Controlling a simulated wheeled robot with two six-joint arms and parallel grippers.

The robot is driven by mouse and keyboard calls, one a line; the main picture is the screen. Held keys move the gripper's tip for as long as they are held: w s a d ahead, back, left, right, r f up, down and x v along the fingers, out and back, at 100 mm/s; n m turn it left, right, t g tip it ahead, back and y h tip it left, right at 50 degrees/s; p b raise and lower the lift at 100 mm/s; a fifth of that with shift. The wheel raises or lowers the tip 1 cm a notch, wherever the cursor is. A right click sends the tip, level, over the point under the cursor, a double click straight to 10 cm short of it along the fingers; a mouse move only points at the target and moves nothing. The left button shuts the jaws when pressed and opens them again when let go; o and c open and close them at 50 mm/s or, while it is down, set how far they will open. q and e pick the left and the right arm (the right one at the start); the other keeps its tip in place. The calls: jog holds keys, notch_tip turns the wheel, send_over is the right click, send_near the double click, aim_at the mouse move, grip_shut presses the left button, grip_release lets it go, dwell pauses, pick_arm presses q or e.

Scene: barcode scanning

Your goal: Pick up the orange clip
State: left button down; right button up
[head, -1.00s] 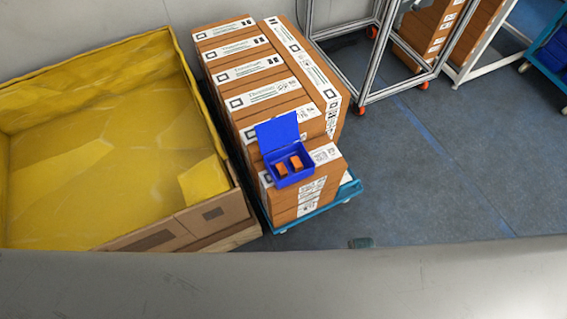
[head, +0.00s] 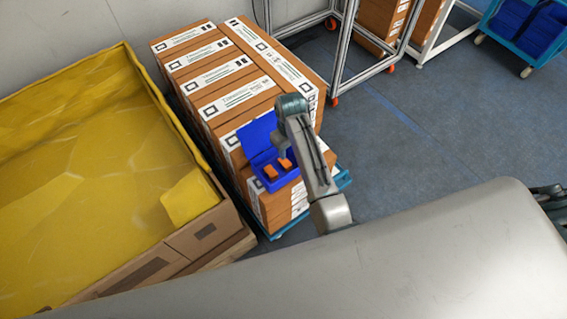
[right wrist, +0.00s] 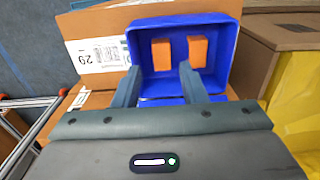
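Two orange clips lie side by side in an open blue box. In the head view they are the left clip (head: 270,172) and the right clip (head: 286,164). In the right wrist view they show as one clip (right wrist: 161,55) on the left and another clip (right wrist: 198,51) on the right. The blue box (head: 255,134) has its lid raised and sits on stacked cartons. My right gripper (right wrist: 160,69) is open and empty at the box's near side, its fingers apart and pointing at the clips. The left clip lines up with the gap between the fingers. My left gripper is out of view.
The stacked brown cartons (head: 235,97) stand on a teal cart. A large yellow-lined bin (head: 90,190) is to the left. A metal frame rack (head: 345,45) stands behind, and a blue cart (head: 520,40) is at the far right. The floor on the right is clear.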

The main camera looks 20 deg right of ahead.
aim_at(288, 166)
notch_tip(288, 166, down, 11)
jog(key=shift+w+a+r, duration=0.1)
jog(key=shift+w+r, duration=0.05)
jog(key=shift+r, duration=0.05)
jog(key=c, duration=0.7)
